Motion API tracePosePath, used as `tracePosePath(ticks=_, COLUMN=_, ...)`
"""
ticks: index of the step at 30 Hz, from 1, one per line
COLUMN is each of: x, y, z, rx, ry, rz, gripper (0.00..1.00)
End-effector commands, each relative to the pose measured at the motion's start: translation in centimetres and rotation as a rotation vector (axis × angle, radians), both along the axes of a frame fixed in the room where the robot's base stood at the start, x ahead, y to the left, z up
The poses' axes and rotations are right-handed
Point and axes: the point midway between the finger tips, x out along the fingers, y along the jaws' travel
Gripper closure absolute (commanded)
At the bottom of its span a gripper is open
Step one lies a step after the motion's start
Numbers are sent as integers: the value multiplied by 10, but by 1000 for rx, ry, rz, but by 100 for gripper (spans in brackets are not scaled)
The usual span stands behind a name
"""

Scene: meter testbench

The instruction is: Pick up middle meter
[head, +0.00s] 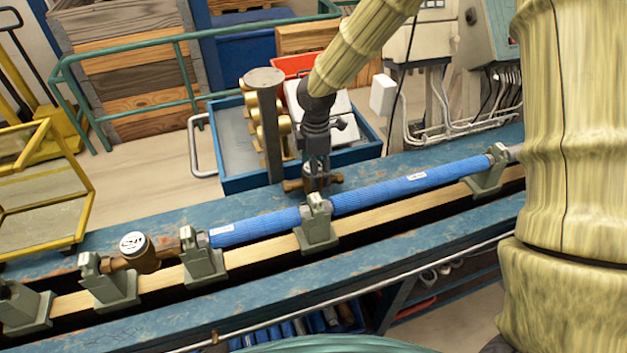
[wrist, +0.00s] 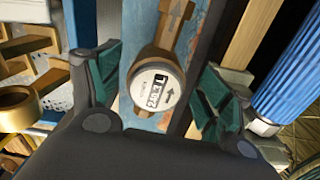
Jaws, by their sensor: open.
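A brass meter with a white round dial and an arrow lies on the blue bench top behind the blue pipe. In the head view its brass end (head: 291,185) shows below my gripper (head: 317,172), which hides much of the rest. In the wrist view the same meter (wrist: 156,86) sits between the two green-padded fingers of my gripper (wrist: 153,92). The fingers are open, with visible gaps to the meter on both sides. Another brass meter (head: 135,250) with a white dial sits in the bench line at the left.
The blue pipe (head: 400,187) and grey-green clamp supports (head: 317,225) run just in front. Behind stand a blue tray (head: 235,182) with brass pieces and a round-topped post (head: 267,120). Bare bench top (head: 200,218) lies left of my gripper.

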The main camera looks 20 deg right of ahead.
Motion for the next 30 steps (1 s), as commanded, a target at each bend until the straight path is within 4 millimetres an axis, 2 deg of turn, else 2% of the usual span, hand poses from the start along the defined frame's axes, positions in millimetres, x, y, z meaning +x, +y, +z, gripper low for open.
tracePosePath(ticks=15, x=1, y=5, z=-45, rx=-1, ry=0, rz=0, gripper=22)
tracePosePath(ticks=24, x=1, y=5, z=-48, rx=0, ry=-1, rz=0, gripper=22)
tracePosePath(ticks=26, x=1, y=5, z=-48, rx=0, ry=-1, rz=0, gripper=30)
tracePosePath(ticks=30, x=1, y=5, z=-48, rx=0, ry=-1, rz=0, gripper=55)
